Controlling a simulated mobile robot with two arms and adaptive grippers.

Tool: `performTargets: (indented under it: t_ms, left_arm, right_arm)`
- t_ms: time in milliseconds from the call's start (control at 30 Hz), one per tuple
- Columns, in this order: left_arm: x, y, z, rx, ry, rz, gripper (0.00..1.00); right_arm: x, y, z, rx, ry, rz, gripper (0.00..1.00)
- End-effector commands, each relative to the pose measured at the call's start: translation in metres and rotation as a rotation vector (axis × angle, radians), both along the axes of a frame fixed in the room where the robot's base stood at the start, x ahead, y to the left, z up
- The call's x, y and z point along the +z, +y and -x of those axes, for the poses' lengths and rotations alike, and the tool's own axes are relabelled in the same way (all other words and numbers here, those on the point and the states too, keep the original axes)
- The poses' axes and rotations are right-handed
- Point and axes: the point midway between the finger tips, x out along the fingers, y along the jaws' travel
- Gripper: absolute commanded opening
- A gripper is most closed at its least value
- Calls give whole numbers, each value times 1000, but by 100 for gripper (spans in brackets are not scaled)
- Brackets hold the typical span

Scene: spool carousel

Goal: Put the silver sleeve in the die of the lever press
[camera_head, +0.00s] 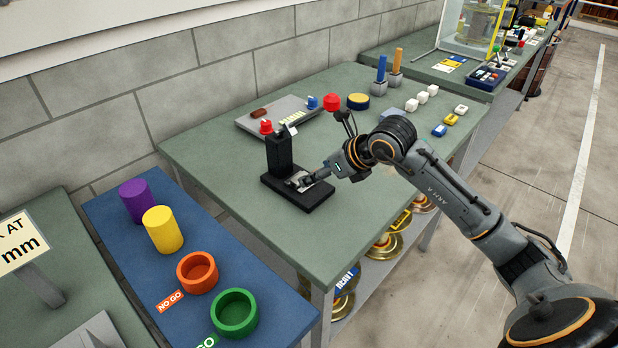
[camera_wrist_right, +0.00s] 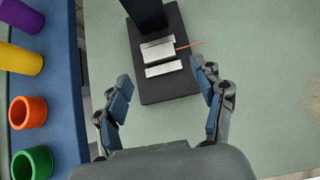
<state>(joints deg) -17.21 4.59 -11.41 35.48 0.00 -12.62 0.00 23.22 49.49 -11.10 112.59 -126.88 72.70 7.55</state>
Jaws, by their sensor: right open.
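The black lever press (camera_head: 281,160) stands on the green bench, with a red knob on top. Its base (camera_wrist_right: 165,88) shows in the right wrist view, bearing two silver pieces side by side: a larger block (camera_wrist_right: 157,51) and a narrow strip (camera_wrist_right: 164,70). I cannot tell which is the die or whether one is the silver sleeve. A thin orange-red line sticks out right of the block. My right gripper (camera_head: 312,180) is at the front of the press; in its wrist view the fingers (camera_wrist_right: 160,75) are spread either side of the base, with nothing between the tips seen gripped. My left gripper is not in view.
A blue board (camera_head: 200,262) at left bears purple (camera_head: 138,200) and yellow (camera_head: 162,229) cylinders and orange (camera_head: 197,272) and green (camera_head: 234,312) rings. A grey tray (camera_head: 262,122), a red object (camera_head: 332,102) and small blocks lie behind the press. The bench's left front is clear.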

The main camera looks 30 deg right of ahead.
Motion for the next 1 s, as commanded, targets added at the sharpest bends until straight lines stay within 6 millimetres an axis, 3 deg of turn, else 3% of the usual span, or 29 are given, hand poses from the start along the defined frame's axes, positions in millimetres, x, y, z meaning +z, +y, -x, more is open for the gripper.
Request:
performTargets:
  t_ms: [133,333,1000]
  left_arm:
    - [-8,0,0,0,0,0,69]
    - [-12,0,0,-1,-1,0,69]
    - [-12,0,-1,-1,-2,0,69]
  right_arm:
    - [20,-8,22,1,0,4,69]
    - [39,-13,39,1,2,1,69]
    - [45,-14,43,1,1,-1,69]
